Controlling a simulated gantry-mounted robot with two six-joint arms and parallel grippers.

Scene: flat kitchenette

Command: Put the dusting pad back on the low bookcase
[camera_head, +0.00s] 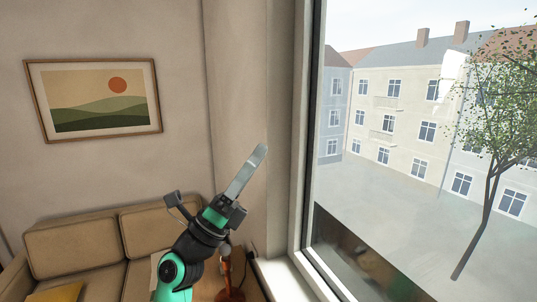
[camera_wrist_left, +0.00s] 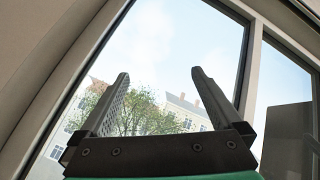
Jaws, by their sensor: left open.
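My left gripper (camera_head: 255,160) is raised in front of the wall beside the window in the head view, its fingers pointing up and to the right. In the left wrist view the two fingers (camera_wrist_left: 160,74) stand wide apart with only the window and the outside between them, so it is open and empty. I see neither the dusting pad nor the low bookcase in either view. My right gripper is not in view.
A tan sofa (camera_head: 75,247) with a yellow cushion (camera_head: 55,293) stands at lower left. A framed picture (camera_head: 98,98) hangs above it. A large window (camera_head: 400,200) fills the right side. An orange-brown object (camera_head: 229,286), partly hidden, stands near the sill.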

